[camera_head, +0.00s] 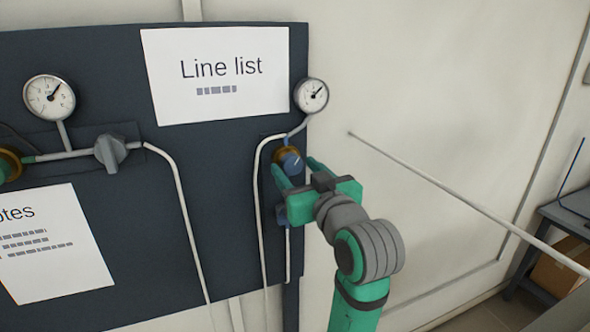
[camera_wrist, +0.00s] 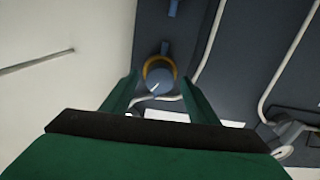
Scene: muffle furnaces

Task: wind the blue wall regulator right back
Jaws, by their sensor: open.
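The blue regulator (camera_head: 292,162) is on the right edge of the dark wall panel, with a brass-coloured ring behind its knob. In the wrist view the blue knob (camera_wrist: 160,82) carries a white mark line and sits ahead of my fingertips, roughly centred between them. My gripper (camera_head: 292,170) is open, with one green finger to each side of the knob in the head view. It holds nothing. I cannot tell whether the fingers touch the knob. A round gauge (camera_head: 311,95) with a black needle is above the regulator, joined to it by a pipe.
The dark panel (camera_head: 215,200) also bears a left gauge (camera_head: 49,98), a grey valve handle (camera_head: 111,151), a "Line list" sheet (camera_head: 220,105) and a notes sheet (camera_head: 50,255). White pipes run down the panel. A pale rod (camera_head: 450,197) crosses at right. A table (camera_head: 565,215) stands far right.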

